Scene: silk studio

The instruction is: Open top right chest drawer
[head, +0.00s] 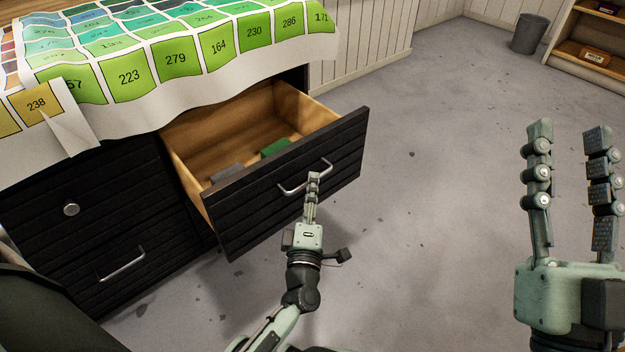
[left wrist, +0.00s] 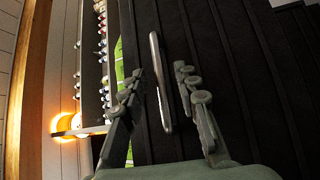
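The black chest's top right drawer (head: 290,185) is pulled well out, showing its wooden inside. Its metal bar handle (head: 306,178) is on the front. My left gripper (head: 314,178) is at this handle. In the left wrist view the fingers of my left gripper (left wrist: 160,78) are apart, one on each side of the handle (left wrist: 160,85), with gaps visible beside the bar. My right gripper (head: 570,135) is open and empty, raised at the right of the head view.
A green block (head: 275,148) and a grey block (head: 227,174) lie in the drawer. A numbered colour chart sheet (head: 190,95) drapes over the chest top. A left drawer with a handle (head: 122,265) is shut. A bin (head: 528,34) and shelf (head: 590,50) stand far right; the floor between is clear.

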